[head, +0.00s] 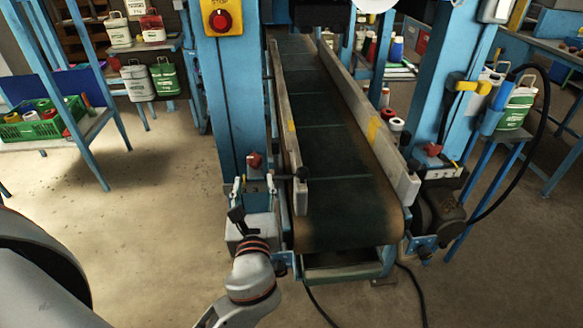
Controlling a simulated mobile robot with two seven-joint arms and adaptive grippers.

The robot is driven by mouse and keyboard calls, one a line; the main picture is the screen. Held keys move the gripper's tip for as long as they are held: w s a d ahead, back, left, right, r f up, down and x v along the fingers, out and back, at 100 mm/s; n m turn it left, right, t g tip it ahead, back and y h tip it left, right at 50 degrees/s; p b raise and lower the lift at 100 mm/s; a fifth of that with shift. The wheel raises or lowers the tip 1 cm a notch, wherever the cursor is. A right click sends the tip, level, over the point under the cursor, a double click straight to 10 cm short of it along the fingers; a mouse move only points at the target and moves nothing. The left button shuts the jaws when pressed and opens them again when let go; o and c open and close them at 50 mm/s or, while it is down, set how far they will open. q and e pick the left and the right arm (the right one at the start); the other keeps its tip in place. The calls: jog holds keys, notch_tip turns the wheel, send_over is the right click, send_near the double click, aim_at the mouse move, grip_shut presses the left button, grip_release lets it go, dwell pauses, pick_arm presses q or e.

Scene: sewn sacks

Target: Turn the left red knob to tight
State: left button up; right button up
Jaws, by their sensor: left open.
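The left red knob (254,160) sits low on the front of the left blue column (231,95), beside the conveyor. A small scale plate lies below it, partly between my fingers; its marks are too small to read. My left gripper (254,183) is open, its two fingers pointing up at the column. Its fingertips are just below the knob in the picture, one to each side. I see no contact with the knob. A second red knob (432,149) is on the right blue column. My right gripper is out of view.
The dark conveyor belt (335,150) runs away between metal side rails (385,145), close right of my gripper. A red stop button (220,20) on a yellow box is higher up. A motor (440,207) and black hose stand right. The floor left is clear.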

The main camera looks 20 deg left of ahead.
aim_at(254, 167)
pick_arm(q)
jog(key=shift+w+r, duration=0.45)
jog(key=x, duration=0.7)
jog(key=shift+a+f, duration=0.1)
jog(key=shift+a, duration=0.1)
jog(key=c, duration=1.1)
